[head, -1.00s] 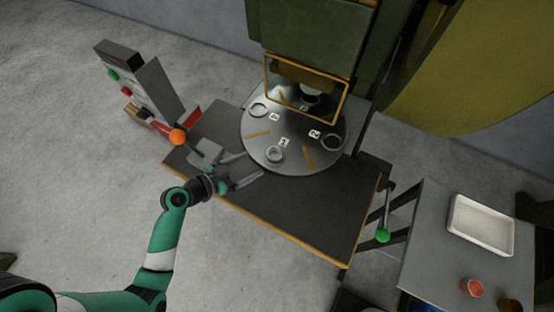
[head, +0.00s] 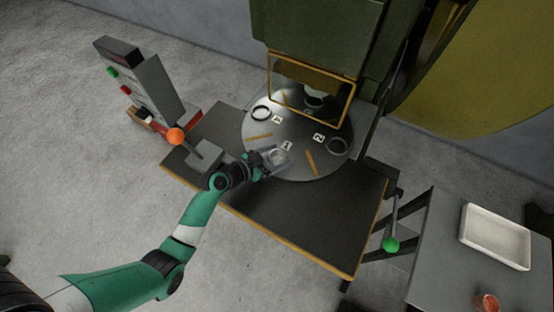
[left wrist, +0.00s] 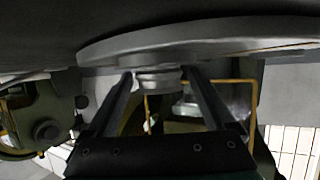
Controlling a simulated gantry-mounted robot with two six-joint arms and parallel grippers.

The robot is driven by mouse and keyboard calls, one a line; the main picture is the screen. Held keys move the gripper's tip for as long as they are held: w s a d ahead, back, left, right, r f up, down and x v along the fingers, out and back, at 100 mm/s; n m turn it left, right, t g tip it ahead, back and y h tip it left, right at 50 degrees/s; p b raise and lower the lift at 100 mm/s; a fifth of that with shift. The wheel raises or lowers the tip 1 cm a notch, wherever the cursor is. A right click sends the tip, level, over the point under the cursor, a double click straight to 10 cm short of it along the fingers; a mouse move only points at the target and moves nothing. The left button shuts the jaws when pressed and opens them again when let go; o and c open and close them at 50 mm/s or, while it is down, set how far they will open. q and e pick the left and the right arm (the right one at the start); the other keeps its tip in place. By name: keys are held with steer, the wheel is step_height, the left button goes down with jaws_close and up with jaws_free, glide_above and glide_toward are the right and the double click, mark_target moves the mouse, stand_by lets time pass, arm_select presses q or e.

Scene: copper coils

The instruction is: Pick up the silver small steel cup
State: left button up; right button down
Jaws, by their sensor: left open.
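The silver small steel cup (head: 277,155) stands at the station marked 1 on the round metal turntable (head: 300,165). My left gripper (head: 280,159) is at the cup, with its fingers reaching to either side of it and partly covering it. In the left wrist view, the cup (left wrist: 159,82) shows between the two separated fingers of my left gripper (left wrist: 159,76), near their tips, with a visible space to each finger. The turntable (left wrist: 200,42) appears upside down above it there. My right gripper is not in view.
A yellow-framed guard (head: 353,100) stands over the turntable's back. A white tray (head: 497,238) lies on the right table.

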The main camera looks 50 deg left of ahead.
arm_select(q)
steer(key=shift+s, duration=0.1)
steer(key=shift+c, duration=0.3)
jaws_close()
steer(key=shift+r, duration=0.15)
steer(key=shift+r+p, duration=0.35)
step_height(320, 180, up, 3)
steer(key=shift+f+p, duration=0.2)
steer(key=shift+p, duration=0.65)
steer(key=s+d+r+p, duration=0.6)
steer(key=s+r, duration=0.3)
steer(key=s, duration=0.3)
steer(key=shift+s+d+r+p, duration=0.25)
steer(key=shift+d+p, duration=0.1)
steer(key=shift+p, duration=0.1)
